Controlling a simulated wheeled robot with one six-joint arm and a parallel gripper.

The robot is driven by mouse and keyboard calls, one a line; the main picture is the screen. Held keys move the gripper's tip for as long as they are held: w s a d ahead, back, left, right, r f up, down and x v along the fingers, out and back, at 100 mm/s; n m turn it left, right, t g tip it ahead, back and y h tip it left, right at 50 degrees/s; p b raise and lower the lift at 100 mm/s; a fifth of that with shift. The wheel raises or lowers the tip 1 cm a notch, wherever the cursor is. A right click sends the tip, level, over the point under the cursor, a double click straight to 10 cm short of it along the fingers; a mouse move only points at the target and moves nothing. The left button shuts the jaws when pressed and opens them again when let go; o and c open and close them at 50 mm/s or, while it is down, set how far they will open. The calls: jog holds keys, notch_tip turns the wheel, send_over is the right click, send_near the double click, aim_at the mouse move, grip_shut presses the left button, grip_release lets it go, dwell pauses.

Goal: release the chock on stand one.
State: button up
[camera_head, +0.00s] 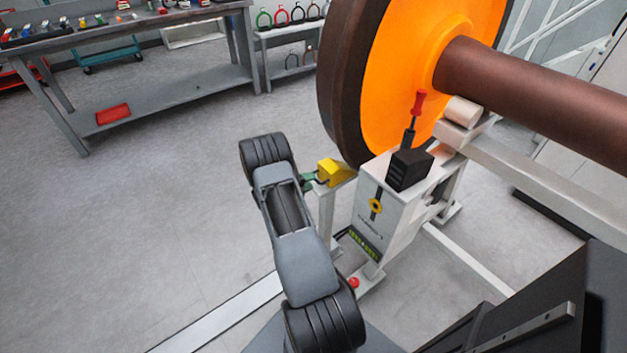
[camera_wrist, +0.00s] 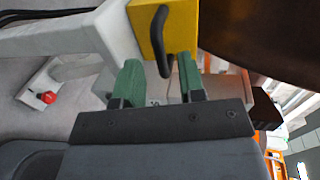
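A yellow chock (camera_head: 338,172) sits on top of a white post beside the large orange and brown wheel (camera_head: 400,70). A black bent handle (camera_wrist: 162,42) sticks out from the chock (camera_wrist: 178,25) in the wrist view. My gripper (camera_head: 308,180) is at the chock's left side in the head view. In the wrist view its two green fingers (camera_wrist: 158,76) are apart, with the end of the black handle between them. Grey gaps show on both sides of the handle, so the fingers do not appear to clamp it. The stand (camera_head: 380,215) is a white box with a label too small to read.
A black block with a red-handled lever (camera_head: 419,103) stands on the stand's top. A red button (camera_head: 353,282) is low at the stand's foot. The brown axle (camera_head: 540,95) runs right. A workbench (camera_head: 120,35) is at the back left; the floor between is clear.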

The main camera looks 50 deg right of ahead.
jog(key=v, duration=1.1)
jog(key=shift+p, duration=0.35)
